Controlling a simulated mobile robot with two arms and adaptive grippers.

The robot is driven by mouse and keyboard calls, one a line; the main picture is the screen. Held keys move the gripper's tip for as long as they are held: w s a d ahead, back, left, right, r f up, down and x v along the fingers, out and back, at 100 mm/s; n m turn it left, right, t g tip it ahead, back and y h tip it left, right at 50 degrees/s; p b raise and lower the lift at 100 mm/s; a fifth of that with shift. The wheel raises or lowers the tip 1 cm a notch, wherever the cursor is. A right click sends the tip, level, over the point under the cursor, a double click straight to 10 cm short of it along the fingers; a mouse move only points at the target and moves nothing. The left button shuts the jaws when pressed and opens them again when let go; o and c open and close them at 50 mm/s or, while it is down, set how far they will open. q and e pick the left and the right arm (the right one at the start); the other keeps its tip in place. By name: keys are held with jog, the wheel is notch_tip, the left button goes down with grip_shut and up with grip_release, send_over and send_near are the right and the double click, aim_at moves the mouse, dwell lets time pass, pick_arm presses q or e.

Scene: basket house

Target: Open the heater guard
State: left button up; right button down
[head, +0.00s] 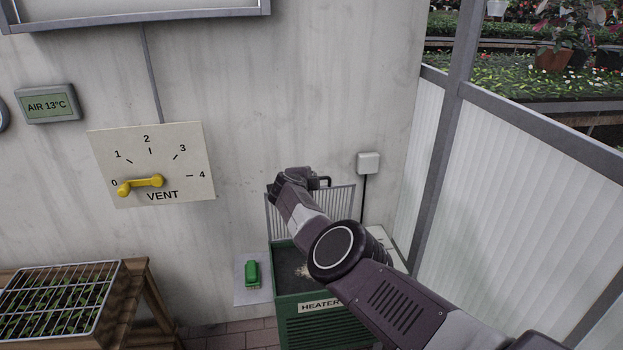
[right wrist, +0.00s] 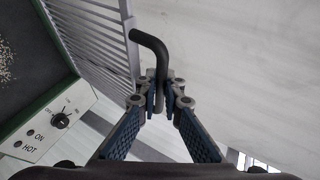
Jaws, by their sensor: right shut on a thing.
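The heater (head: 325,329) is a green box with a dark top, low in the middle of the head view. Its barred guard (head: 343,203) stands upright at the far side of the heater, against the wall side, partly hidden by my right arm. The guard's bars also show in the right wrist view (right wrist: 92,38). My right gripper (right wrist: 160,103) is shut on the guard's bent black handle (right wrist: 152,45). In the head view the right gripper (head: 306,181) is at the guard's top edge, and its fingers are hardly visible. My left gripper is not in view.
The heater's control panel (right wrist: 40,135) has a knob and ON and HOT marks. A green-handled thing (head: 252,273) is left of the heater. A vent dial (head: 195,140) with a yellow handle is on the wall. A seedling bench (head: 150,290) stands left; a glazed partition (head: 520,190) is right.

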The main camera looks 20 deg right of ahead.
jog(key=c, duration=2)
grip_release()
jog(key=shift+r, duration=0.1)
jog(key=shift+c, duration=0.2)
jog(key=shift+w+a+r, duration=0.1)
jog(key=shift+r, duration=0.85)
notch_tip(320, 180, up, 8)
jog(key=shift+r, duration=0.15)
